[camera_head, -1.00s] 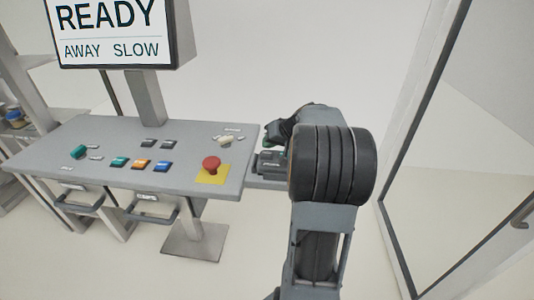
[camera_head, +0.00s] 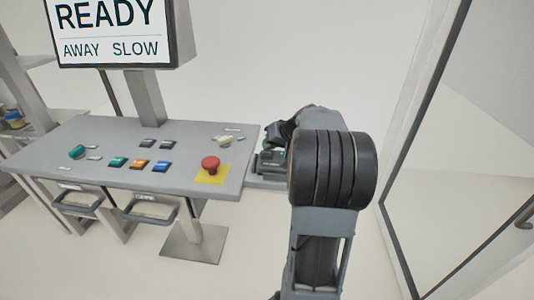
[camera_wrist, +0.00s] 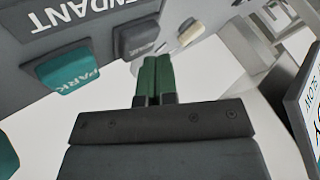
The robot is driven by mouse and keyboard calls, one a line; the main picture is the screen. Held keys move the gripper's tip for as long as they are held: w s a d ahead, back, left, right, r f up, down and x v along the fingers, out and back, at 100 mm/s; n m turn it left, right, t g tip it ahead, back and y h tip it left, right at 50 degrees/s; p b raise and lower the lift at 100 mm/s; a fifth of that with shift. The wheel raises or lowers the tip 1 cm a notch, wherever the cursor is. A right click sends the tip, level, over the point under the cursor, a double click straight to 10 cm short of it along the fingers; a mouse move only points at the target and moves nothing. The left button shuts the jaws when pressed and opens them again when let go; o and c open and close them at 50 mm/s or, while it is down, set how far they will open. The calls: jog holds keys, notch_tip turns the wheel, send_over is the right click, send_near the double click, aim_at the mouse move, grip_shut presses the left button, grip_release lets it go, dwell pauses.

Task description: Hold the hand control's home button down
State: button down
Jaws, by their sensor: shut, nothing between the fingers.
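The hand control shows in the wrist view, its dark label plate (camera_wrist: 75,22) reading PENDANT upside down. On it are a teal PARK button (camera_wrist: 72,72), a dark grey button (camera_wrist: 138,40) with lettering too small to read, and a cream button (camera_wrist: 191,32). I cannot tell which is the home button. My gripper (camera_wrist: 155,58) has its green fingers shut together, empty, with the tips just below the dark grey button in the picture. Whether they touch it I cannot tell. In the head view the control (camera_head: 270,162) is partly hidden by my arm at the desk's right end.
The grey desk (camera_head: 110,180) carries several coloured buttons and a red mushroom button (camera_head: 210,163) on a yellow plate. A screen (camera_head: 112,28) reads READY, AWAY, SLOW. A framed glass panel (camera_head: 460,140) stands at the right. The floor between is clear.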

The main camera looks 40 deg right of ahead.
aim_at(269, 152)
jog(key=shift+f+b, duration=0.5)
jog(key=shift+b, duration=0.1)
dwell(1.2)
jog(key=shift+r, duration=0.2)
jog(key=shift+r+p, duration=0.45)
jog(key=shift+r, duration=0.3)
jog(key=shift+r, duration=0.1)
jog(key=shift+r+p, duration=1.4)
jog(key=shift+r, duration=1.05)
